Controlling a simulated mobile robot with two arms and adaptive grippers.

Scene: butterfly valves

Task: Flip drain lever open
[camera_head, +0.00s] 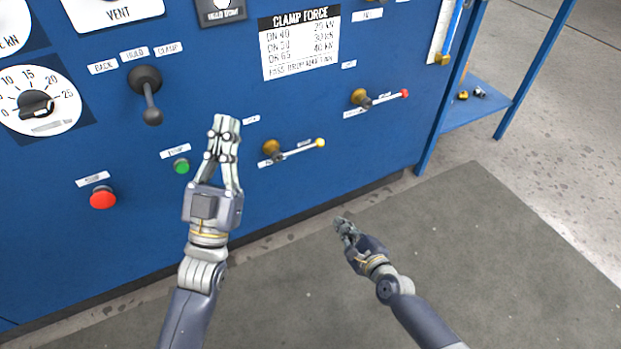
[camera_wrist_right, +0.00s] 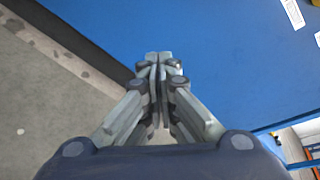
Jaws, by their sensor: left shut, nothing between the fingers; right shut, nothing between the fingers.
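Two valve levers stick out of the blue panel (camera_head: 330,200). One is a lever with a yellow tip (camera_head: 300,150) on a brass valve body; the other, higher and further right, is a lever with a red tip (camera_head: 386,99). Both handles point right and slightly up. Their small labels are too blurred to tell which is the drain. My left gripper (camera_head: 226,124) is shut and empty in front of the panel, left of the yellow-tipped lever. My right gripper (camera_head: 343,224) is shut and empty, below both levers; its closed fingers (camera_wrist_right: 158,62) show in the right wrist view.
A black clamp lever (camera_head: 149,92), a green button (camera_head: 181,166), a red button (camera_head: 103,197) and a dial (camera_head: 37,103) are on the panel's left. A clamp force chart (camera_head: 300,42) is above. A blue shelf (camera_head: 470,112) stands right. Floor at the lower right is clear.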

